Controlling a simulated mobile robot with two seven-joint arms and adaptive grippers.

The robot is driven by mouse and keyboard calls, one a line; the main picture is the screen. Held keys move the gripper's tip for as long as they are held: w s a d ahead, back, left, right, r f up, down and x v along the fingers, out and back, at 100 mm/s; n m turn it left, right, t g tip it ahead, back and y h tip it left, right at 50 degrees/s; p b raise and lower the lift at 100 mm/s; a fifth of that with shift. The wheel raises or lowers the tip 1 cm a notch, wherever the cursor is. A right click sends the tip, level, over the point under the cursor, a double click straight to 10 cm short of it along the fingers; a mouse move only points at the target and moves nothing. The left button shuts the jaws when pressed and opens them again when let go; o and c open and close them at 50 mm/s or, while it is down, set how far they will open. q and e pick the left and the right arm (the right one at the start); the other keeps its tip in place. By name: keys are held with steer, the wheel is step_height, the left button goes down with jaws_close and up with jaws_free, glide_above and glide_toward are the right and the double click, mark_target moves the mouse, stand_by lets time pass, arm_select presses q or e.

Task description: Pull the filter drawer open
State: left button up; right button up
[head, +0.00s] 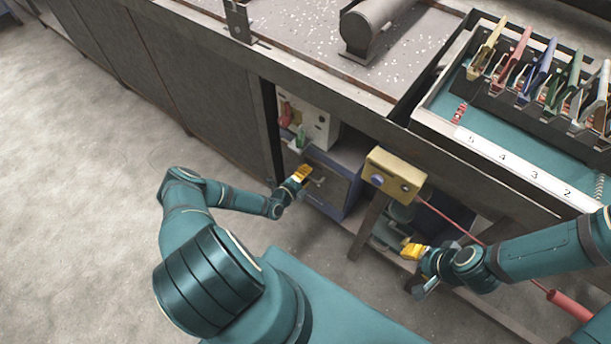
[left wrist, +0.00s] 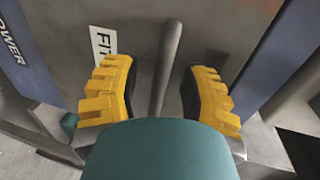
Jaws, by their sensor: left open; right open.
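The filter drawer has a grey front (head: 328,190) set in a blue-framed unit under the bench. In the left wrist view its grey front (left wrist: 135,20) carries a partly hidden white label (left wrist: 103,45) and a grey bar handle (left wrist: 167,65). My left gripper (head: 303,174) is at the drawer front. In the left wrist view its yellow fingers (left wrist: 160,95) are open, one on each side of the handle, with a visible gap on both sides. My right gripper (head: 413,252) is open and empty, low at the right, away from the drawer.
A white panel (head: 310,122) with red and green parts sits above the drawer unit. A yellow box (head: 393,175) with a blue button hangs at the bench edge. A tray (head: 440,108) with several coloured clips stands on top. Open floor (head: 90,200) lies left.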

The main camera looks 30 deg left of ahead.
arm_select(q)
steer(key=shift+c, duration=0.3)
jaws_close()
steer(key=shift+s, duration=0.1)
